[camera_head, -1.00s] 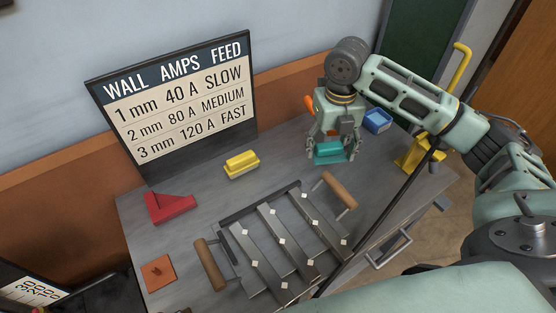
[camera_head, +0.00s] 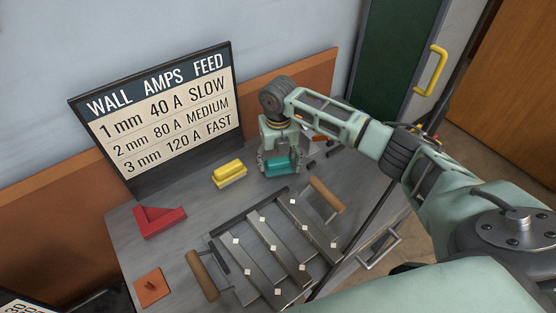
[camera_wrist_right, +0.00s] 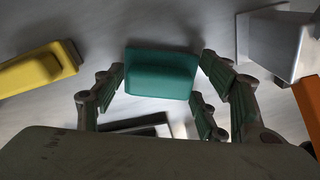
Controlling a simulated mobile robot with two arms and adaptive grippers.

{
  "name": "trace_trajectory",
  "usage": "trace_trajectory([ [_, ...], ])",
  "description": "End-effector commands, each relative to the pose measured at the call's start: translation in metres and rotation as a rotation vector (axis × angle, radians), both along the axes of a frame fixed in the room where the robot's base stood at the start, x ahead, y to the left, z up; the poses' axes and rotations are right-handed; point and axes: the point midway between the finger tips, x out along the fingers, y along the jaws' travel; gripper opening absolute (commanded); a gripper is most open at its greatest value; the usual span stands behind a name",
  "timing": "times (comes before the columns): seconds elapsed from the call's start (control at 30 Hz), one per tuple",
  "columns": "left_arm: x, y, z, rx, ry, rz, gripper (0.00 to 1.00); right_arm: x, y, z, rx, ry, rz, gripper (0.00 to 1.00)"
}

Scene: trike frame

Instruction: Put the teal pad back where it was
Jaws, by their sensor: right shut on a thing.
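The teal pad (camera_head: 281,168) is a small block between the fingers of my right gripper (camera_head: 280,163), just right of the yellow pad (camera_head: 229,173) on the grey bench. My right gripper is shut on it from two sides. In the right wrist view the teal pad (camera_wrist_right: 162,74) lies between the finger pairs of the right gripper (camera_wrist_right: 162,85). It is low over the bench; I cannot tell whether it touches. The yellow pad (camera_wrist_right: 40,68) shows apart from it at the left there. My left gripper is not in view.
A welded steel frame with wooden handles (camera_head: 272,250) lies in front. A red angle piece (camera_head: 158,221) and an orange square plate (camera_head: 151,287) are at the left. The settings board (camera_head: 160,115) stands behind. A grey metal block (camera_wrist_right: 272,45) is right of the pad in the wrist view.

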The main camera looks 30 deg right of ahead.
Motion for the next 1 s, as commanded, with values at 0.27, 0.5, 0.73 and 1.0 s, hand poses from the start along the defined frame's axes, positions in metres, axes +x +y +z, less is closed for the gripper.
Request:
trace_trajectory([
  [0.27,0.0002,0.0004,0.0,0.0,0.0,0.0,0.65,0.0003,0.0004,-0.0025,0.001,-0.001,0.001,0.45],
  [0.5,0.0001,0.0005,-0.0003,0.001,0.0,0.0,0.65,0.0,0.0005,-0.0052,0.001,-0.001,0.001,0.77],
  [0.73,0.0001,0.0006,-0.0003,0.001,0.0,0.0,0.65,0.0001,0.0005,-0.0049,0.001,-0.001,0.001,0.85],
  [1.0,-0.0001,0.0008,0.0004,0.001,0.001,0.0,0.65,0.0008,0.0001,0.0007,0.001,-0.003,0.001,0.85],
])
